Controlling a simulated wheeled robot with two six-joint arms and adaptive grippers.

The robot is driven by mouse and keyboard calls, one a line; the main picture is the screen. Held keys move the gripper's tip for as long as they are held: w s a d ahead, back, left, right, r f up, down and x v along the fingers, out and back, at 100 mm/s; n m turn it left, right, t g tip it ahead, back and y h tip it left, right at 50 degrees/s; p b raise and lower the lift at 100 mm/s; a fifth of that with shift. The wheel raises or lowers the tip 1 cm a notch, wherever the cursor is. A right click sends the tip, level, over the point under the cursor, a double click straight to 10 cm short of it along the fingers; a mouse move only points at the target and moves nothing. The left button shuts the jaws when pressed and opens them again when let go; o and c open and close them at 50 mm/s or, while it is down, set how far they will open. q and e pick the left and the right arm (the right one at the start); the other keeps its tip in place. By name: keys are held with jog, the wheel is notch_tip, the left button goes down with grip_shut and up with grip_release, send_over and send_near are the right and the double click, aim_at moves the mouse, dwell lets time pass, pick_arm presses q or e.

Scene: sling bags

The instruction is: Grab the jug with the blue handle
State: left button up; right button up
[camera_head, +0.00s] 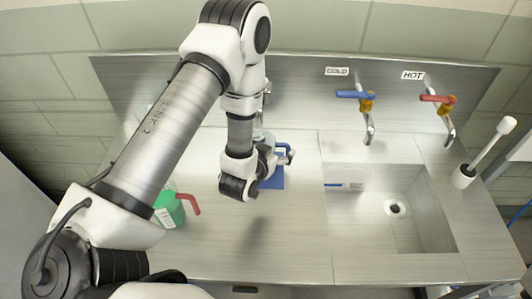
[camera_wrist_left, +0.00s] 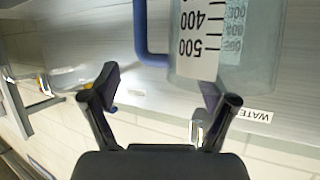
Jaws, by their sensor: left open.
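The jug (camera_wrist_left: 235,55) is clear, with a printed scale showing 400 and 500. Its blue handle (camera_wrist_left: 140,35) is on the left in the wrist view, where the picture looks upside down. In the head view, the blue handle (camera_head: 283,147) shows beside my left gripper (camera_head: 270,162), and my arm hides most of the jug. In the wrist view, my left gripper (camera_wrist_left: 160,95) is open, with its two fingers apart. The jug and handle appear just beyond the fingertips; I cannot tell whether they touch. My right gripper is not in view.
A green container with a red handle (camera_head: 170,208) stands left, partly behind my arm. The sink (camera_head: 405,215) is to the right, under the cold (camera_head: 355,95) and hot (camera_head: 437,98) taps. A white brush (camera_head: 490,150) stands far right.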

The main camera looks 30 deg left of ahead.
pick_arm(q)
jog(key=shift+x, duration=1.15)
jog(key=shift+s, duration=0.15)
jog(key=shift+c, duration=0.7)
jog(key=shift+s+d+r, duration=0.1)
jog(key=shift+s, duration=0.1)
grip_shut()
